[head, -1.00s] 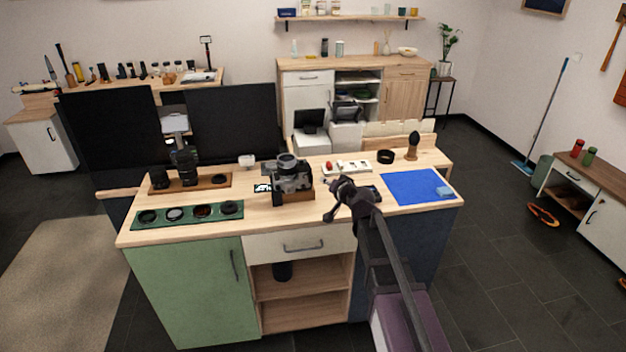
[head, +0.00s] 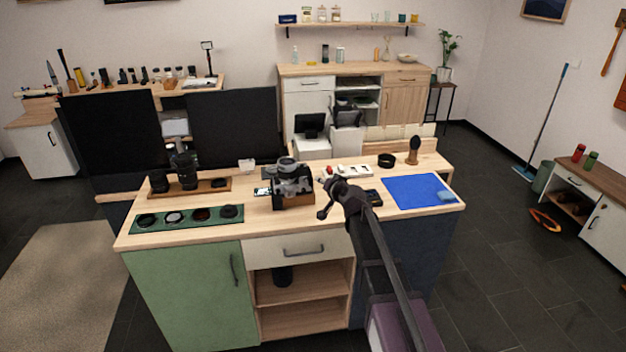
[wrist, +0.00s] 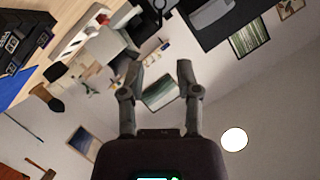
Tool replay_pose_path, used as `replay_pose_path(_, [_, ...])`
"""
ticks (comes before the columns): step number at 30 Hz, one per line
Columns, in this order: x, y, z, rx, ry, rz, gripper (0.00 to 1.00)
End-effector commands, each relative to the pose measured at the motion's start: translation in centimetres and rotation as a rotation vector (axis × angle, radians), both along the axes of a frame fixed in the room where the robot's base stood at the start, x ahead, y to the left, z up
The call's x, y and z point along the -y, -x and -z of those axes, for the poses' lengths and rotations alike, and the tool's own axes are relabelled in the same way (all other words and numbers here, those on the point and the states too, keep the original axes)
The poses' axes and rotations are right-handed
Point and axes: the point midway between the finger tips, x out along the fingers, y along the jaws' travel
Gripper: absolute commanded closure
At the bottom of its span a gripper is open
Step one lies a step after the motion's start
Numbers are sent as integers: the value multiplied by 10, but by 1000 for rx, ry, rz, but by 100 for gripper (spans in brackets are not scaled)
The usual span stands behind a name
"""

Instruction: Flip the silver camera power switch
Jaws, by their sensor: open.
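The silver camera (head: 293,183), with black parts, sits upright on a small wooden stand (head: 298,203) at the middle of the workbench. Its power switch is too small to make out in the head view. My gripper (head: 326,198) is just right of the camera, above the bench and apart from it. In the wrist view my gripper (wrist: 159,72) shows two separated fingers with nothing between them. I cannot identify the silver camera for certain in the wrist view.
Left of the camera are a green tray (head: 146,232) with round filters and a wooden tray (head: 205,190) with lenses. A blue mat (head: 412,190) lies at right. Two dark monitors (head: 235,125) rise at back left.

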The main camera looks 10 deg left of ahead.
Motion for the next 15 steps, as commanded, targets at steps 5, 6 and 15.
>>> replay_pose_path(5, [-14,-27,12,0,1,0,57])
replay_pose_path(6, [-17,-32,13,0,1,0,57])
replay_pose_path(15, [-36,-65,26,-1,0,-1,57])
